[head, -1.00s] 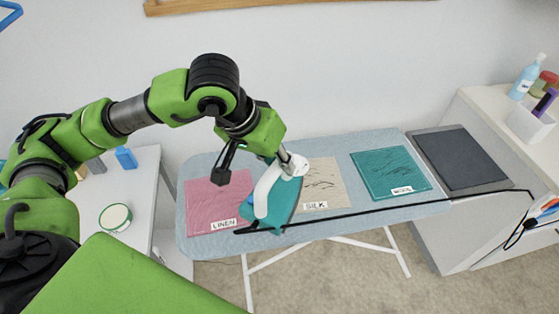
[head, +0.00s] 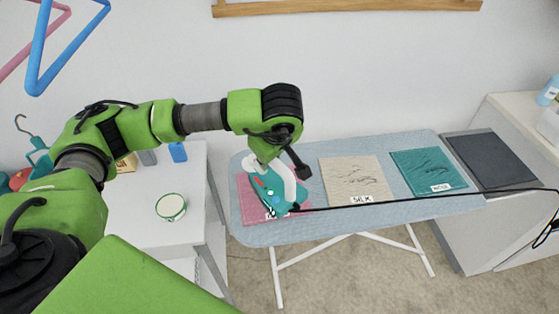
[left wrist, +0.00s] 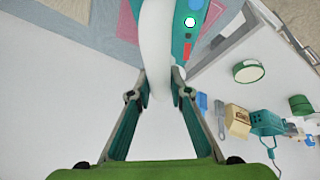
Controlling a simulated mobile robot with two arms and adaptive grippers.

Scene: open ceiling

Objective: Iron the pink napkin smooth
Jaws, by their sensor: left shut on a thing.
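The pink napkin (head: 247,204) lies at the left end of the ironing board (head: 321,228), partly covered by the iron. Its label is mostly hidden. The teal iron (head: 283,207) has a white handle and small coloured buttons. My left gripper (left wrist: 147,95) is shut on the iron's white handle (left wrist: 155,42), and the iron is over the pink napkin's right part. I cannot tell whether its soleplate touches the cloth. In the head view my gripper's fingers are mostly hidden behind the wrist. My right gripper is not in view.
A beige napkin (head: 345,172) labelled SILK and a teal napkin (head: 427,167) lie further right on the board. A black cord (head: 390,202) runs from the iron across the board. A side table (head: 190,226) at left holds a round green-rimmed container (head: 171,206).

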